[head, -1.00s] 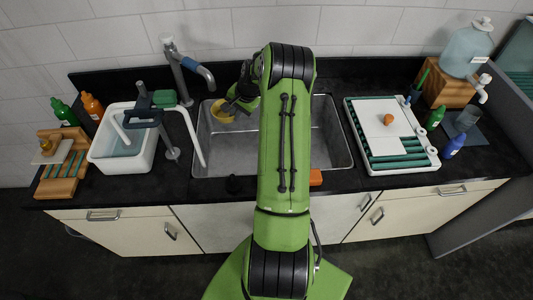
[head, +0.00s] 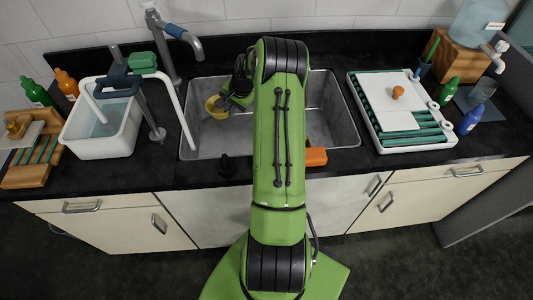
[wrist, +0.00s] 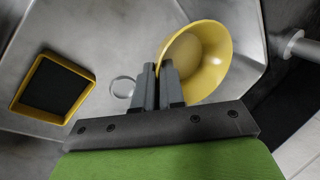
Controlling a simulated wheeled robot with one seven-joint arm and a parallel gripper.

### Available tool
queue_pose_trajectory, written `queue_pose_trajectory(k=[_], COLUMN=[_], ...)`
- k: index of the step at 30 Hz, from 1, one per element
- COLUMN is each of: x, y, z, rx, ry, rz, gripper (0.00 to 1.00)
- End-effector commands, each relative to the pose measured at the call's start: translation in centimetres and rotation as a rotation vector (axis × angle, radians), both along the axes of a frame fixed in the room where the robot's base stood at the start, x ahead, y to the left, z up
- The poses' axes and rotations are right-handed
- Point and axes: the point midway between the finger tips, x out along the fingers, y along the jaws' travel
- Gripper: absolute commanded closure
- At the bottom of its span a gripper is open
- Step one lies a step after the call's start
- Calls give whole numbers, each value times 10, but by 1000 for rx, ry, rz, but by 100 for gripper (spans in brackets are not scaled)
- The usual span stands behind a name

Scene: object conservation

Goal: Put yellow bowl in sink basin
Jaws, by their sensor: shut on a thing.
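The yellow bowl (head: 216,107) is inside the outline of the grey metal sink basin (head: 335,105), at its left side in the head view. My gripper (wrist: 158,74) is shut on the rim of the yellow bowl (wrist: 205,55) in the wrist view, with the bowl tilted and to the right of the fingers. The basin (wrist: 110,30) shows behind it. I cannot tell whether the bowl touches the basin floor. My arm hides the middle of the basin in the head view.
A yellow-rimmed dark square thing (wrist: 52,86) lies in the basin. A faucet (head: 175,35) stands behind the sink. A white tub (head: 105,130) stands left; a white tray (head: 385,115) stands right. An orange block (head: 316,156) sits at the front rim.

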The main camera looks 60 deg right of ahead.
Motion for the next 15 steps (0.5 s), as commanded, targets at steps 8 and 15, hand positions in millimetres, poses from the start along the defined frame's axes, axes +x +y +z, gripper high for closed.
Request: queue_pose_trajectory(k=[8, 15], x=[0, 0], y=[0, 0], z=[-100, -118], rx=[0, 1], ry=[0, 0], rz=[0, 0], gripper=[100, 100])
